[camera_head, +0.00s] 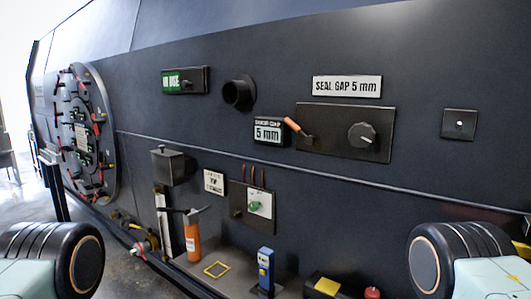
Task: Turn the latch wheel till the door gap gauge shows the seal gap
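A door gap gauge (268,131) on the dark wall reads "5 mm"; the small line above the figure is hard to read. A white sign (347,87) to its upper right reads "SEAL GAP 5 mm". Right of the gauge, a dark panel (338,150) carries a lever with an orange grip (292,126), tilted up to the left, and a round black knob (362,135) with a pale pointer mark. I cannot tell for sure which part is the latch wheel. Parts of my two arms show at the lower corners; neither gripper is in view.
A large round hatch (84,135) with red-marked fittings is at the left. A black pipe stub (239,93) and a green-lit box (185,81) are above. Below are a switch plate (258,204), an orange bottle (193,238) and a blue device (265,270) on a ledge.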

